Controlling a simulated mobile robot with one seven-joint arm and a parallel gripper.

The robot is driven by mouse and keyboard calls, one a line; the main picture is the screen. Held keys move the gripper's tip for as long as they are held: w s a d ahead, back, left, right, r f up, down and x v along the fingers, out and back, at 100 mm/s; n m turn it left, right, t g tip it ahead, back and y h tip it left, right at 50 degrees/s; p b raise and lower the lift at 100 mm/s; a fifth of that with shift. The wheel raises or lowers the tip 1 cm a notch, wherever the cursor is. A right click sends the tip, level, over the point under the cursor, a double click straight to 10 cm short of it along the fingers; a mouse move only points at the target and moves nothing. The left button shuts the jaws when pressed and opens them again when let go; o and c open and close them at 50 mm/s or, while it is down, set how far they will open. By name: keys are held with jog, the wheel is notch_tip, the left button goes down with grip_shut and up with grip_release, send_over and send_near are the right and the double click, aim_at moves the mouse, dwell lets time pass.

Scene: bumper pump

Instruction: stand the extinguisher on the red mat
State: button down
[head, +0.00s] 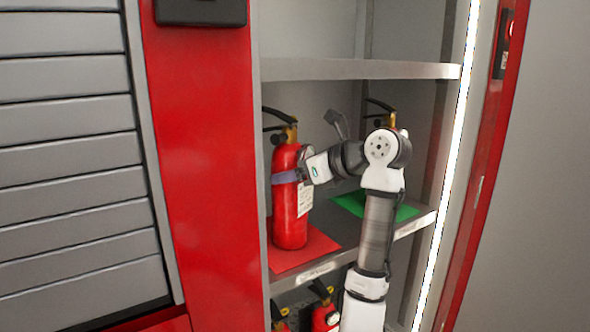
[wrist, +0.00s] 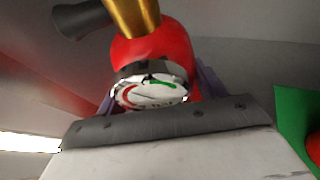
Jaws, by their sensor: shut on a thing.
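A red fire extinguisher (head: 289,214) with a black handle and brass valve is upright over the red mat (head: 318,244) on the middle shelf. Its base looks to be within the mat; I cannot tell whether it touches or hangs just above. My gripper (head: 285,178) is shut on the upper body, its purple fingers on either side. In the wrist view, the red body (wrist: 175,48), brass valve and round gauge (wrist: 150,93) fill the space between the fingers. The fingertips are mostly hidden behind the body.
A green mat (head: 350,203) lies to the right, with a second extinguisher (head: 391,119) there, mostly hidden by my arm. An upper shelf (head: 360,69) runs above. The red cabinet post (head: 205,150) is close on the left. More extinguishers (head: 325,318) are below.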

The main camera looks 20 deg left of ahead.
jog(key=shift+c, duration=1)
grip_release()
jog(key=shift+r, duration=0.1)
jog(key=b+v, duration=0.3)
jog(key=v, duration=0.9)
jog(key=shift+s, duration=0.15)
